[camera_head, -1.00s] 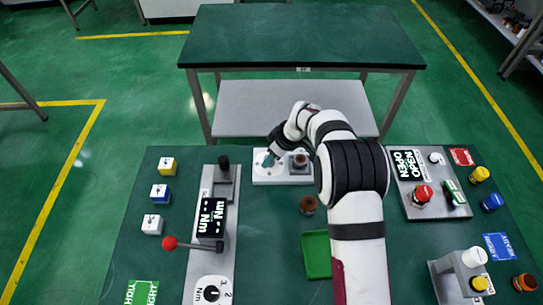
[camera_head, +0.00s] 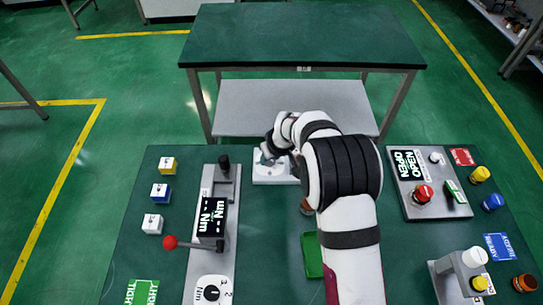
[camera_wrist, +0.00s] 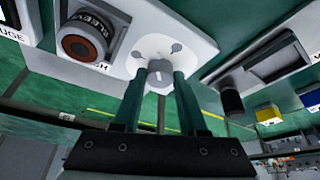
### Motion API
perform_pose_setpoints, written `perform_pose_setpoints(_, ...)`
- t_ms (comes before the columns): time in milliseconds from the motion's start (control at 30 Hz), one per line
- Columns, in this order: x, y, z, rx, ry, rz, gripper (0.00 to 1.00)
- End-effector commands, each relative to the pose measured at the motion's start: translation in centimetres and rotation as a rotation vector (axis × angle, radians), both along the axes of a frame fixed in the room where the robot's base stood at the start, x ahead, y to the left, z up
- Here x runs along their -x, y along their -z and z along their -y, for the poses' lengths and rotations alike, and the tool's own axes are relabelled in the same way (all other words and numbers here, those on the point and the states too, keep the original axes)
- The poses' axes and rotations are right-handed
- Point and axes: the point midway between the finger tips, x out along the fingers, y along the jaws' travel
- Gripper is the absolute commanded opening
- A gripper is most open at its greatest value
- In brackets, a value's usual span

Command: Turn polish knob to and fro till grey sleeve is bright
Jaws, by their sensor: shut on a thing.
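The polish knob (camera_wrist: 160,70) is a small grey knob on a round white dial, set on a white plate (camera_wrist: 208,48). My gripper (camera_wrist: 160,80) has its two teal fingers shut on the knob, one on each side. In the head view my gripper (camera_head: 267,153) is over the left part of the white plate (camera_head: 262,178). The sleeve (camera_wrist: 82,42) is a dark ring with a brownish inside and lettering on its rim, seated in a grey holder beside the dial. In the head view my arm hides the sleeve.
Left of the plate stands a grey Nm unit (camera_head: 206,262) with a red-ball lever (camera_head: 170,242). Several cubes lie farther left. A green tray (camera_head: 312,256) is partly behind my arm. At right is an OPEN panel (camera_head: 440,208) with a red button.

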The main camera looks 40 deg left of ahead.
Motion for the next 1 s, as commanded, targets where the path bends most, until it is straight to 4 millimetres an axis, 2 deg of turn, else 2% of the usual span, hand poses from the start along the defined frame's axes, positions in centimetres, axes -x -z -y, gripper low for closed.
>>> perform_pose_setpoints(500,0.34,-0.05,-0.24,0.0,0.438,0.002,0.0)
perform_pose_setpoints(1000,0.41,0.0,-0.3,0.001,0.646,0.0,0.0)
